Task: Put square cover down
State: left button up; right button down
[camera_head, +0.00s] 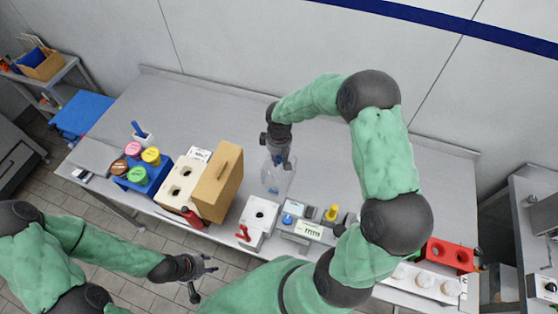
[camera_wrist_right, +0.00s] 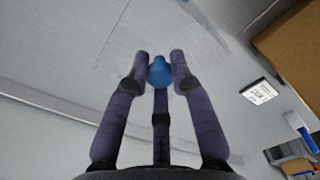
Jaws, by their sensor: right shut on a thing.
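The square cover (camera_head: 278,182) is a clear, see-through sheet, faint against the grey table in the head view. Its blue round knob (camera_wrist_right: 159,72) sits between the fingertips of my right gripper in the right wrist view, and the sheet's pale outline spreads beyond it. My right gripper (camera_head: 280,160) is shut on the knob, above the middle of the table. I cannot tell whether the cover touches the table. My left gripper (camera_head: 204,276) is empty, its fingers apart, in front of the table's near edge.
Left of the cover stand a tan wooden board with a handle (camera_head: 218,182), a cream block with holes (camera_head: 180,180) and a blue rack of coloured lids (camera_head: 146,176). A white box (camera_head: 260,215) and a grey tray (camera_head: 306,230) are nearer. The table behind is clear.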

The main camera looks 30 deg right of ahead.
jog(key=shift+f, duration=0.95)
jog(key=shift+f, duration=0.15)
jog(key=c, duration=1.1)
grip_release()
notch_tip(320, 180, up, 12)
jog(key=shift+r, duration=0.2)
